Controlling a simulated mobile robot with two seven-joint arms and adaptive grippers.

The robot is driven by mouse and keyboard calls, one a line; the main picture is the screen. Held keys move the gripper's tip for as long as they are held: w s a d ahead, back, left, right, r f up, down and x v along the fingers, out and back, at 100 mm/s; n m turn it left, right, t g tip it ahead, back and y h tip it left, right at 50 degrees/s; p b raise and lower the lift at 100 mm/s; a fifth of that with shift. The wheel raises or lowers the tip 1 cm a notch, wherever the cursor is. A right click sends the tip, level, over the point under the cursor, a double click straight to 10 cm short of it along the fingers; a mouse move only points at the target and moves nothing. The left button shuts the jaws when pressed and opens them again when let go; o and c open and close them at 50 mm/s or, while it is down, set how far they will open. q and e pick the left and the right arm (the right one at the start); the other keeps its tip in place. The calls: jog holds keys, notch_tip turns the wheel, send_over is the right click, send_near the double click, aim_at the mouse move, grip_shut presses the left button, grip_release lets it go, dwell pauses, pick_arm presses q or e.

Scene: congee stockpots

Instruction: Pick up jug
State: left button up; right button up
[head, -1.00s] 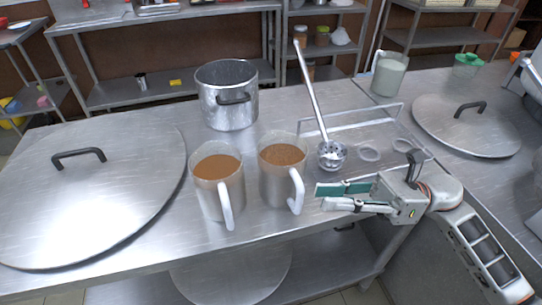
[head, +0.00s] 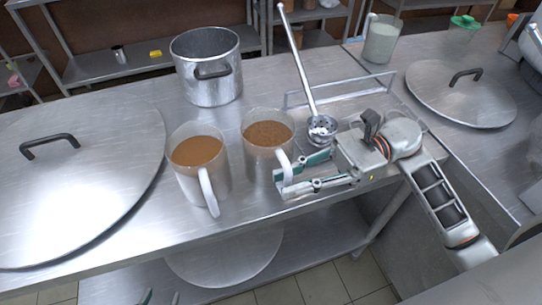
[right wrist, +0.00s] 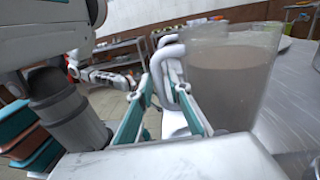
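Two clear jugs of brown liquid stand side by side on the steel table: a left jug (head: 200,170) and a right jug (head: 264,150), each with a white handle toward me. My right gripper (head: 292,176) is at the right jug's handle, one finger on each side. In the right wrist view the handle (right wrist: 168,62) stands between the spread fingers (right wrist: 160,82), with the jug's body (right wrist: 225,85) to the right. I see no clear grip on it. Two tips of my left gripper (head: 160,299) show apart at the bottom edge, away from the jugs.
A steel pot (head: 208,80) stands behind the jugs. A large lid (head: 70,190) lies left and another lid (head: 462,100) right. A ladle (head: 318,125) stands in a wire rack behind my right gripper. A jug of pale liquid (head: 381,40) is at the back.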

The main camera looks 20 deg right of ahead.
jog(key=shift+a, duration=0.55)
grip_shut()
jog(key=shift+r, duration=0.3)
